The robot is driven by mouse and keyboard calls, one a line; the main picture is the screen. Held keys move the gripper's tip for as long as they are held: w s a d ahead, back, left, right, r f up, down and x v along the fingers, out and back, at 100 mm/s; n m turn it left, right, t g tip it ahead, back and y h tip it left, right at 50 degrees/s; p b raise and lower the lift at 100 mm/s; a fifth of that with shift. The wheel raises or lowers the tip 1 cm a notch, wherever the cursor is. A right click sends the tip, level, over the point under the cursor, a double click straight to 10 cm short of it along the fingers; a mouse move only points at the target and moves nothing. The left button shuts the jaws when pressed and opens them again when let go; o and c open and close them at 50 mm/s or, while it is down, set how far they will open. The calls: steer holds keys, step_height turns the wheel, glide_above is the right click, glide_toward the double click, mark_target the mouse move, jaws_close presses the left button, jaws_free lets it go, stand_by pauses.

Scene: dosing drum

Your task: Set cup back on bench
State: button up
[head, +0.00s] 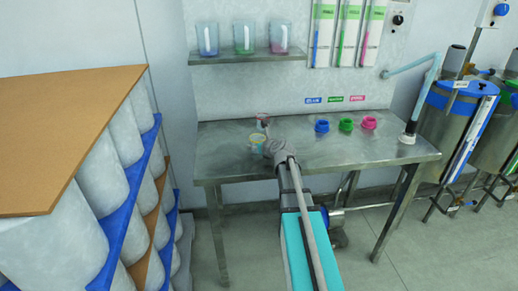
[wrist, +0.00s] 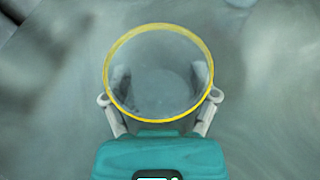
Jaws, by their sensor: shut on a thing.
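A small clear cup with a yellow rim (head: 257,143) is upright at the left part of the grey metal bench (head: 220,150). In the wrist view the cup (wrist: 158,28) is seen from above and looks empty. My gripper (wrist: 160,88) is shut on the cup, with one finger on each side of it. In the head view my arm reaches over the bench's front edge and hides part of the gripper. I cannot tell whether the cup's base touches the bench top.
A wall shelf (head: 240,58) above holds three beakers. A pale blue pipe (head: 418,98) stands at the right end. Stacked white drums (head: 125,133) fill the left.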

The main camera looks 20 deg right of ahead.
steer(key=shift+f, duration=0.25)
steer(key=o, duration=1)
steer(key=shift+r, duration=0.1)
steer(key=shift+r, duration=0.2)
steer(key=p+v, duration=0.4)
steer(key=v, duration=0.8)
steer(key=shift+p, duration=0.4)
